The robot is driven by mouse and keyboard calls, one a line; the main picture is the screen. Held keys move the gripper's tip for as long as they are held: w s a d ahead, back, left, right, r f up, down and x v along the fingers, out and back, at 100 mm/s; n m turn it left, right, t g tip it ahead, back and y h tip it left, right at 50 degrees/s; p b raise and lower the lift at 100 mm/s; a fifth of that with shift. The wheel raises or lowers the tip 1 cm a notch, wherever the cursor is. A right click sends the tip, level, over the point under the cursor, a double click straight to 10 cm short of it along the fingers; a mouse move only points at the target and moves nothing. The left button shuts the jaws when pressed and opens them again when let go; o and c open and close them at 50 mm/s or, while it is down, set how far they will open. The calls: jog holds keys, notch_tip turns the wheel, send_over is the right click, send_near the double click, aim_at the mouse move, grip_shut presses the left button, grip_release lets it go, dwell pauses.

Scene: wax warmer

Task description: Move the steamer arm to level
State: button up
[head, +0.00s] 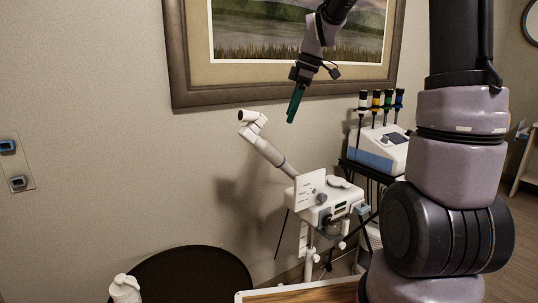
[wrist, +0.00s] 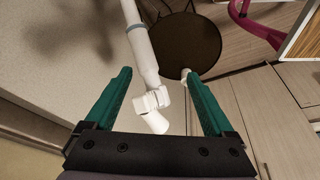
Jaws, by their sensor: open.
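The white steamer arm (head: 268,150) slants up and left from the white steamer body (head: 337,203). Its jointed nozzle end (head: 252,119) is its highest part. In the wrist view the arm (wrist: 142,52) runs down from the top, and its nozzle end (wrist: 154,112) appears between my two teal fingers. My gripper (head: 291,119) points down, to the right of the nozzle end in the head view. It also shows in the wrist view (wrist: 157,76), with the fingers wide apart and not holding anything. I cannot tell how far the arm is from the fingers.
A framed picture (head: 182,55) hangs on the wall behind. A device with several coloured-top handles (head: 379,146) stands right of the steamer. A dark round seat (head: 192,273) is below left, beside a white bottle (head: 124,289).

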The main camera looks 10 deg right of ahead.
aim_at(269, 153)
jog(key=w+a+f+n, duration=0.2)
jog(key=f, duration=0.3)
jog(key=w+a+f+n+g, duration=0.1)
jog(key=w+a+f+n, duration=0.1)
jog(key=f, duration=0.3)
jog(key=w+a+f+n+y, duration=0.1)
jog(key=a+f+n, duration=0.1)
jog(key=f, duration=0.3)
jog(key=shift+w+f+g, duration=0.1)
jog(key=shift+w+g, duration=0.2)
jog(key=shift+w, duration=0.1)
grip_shut()
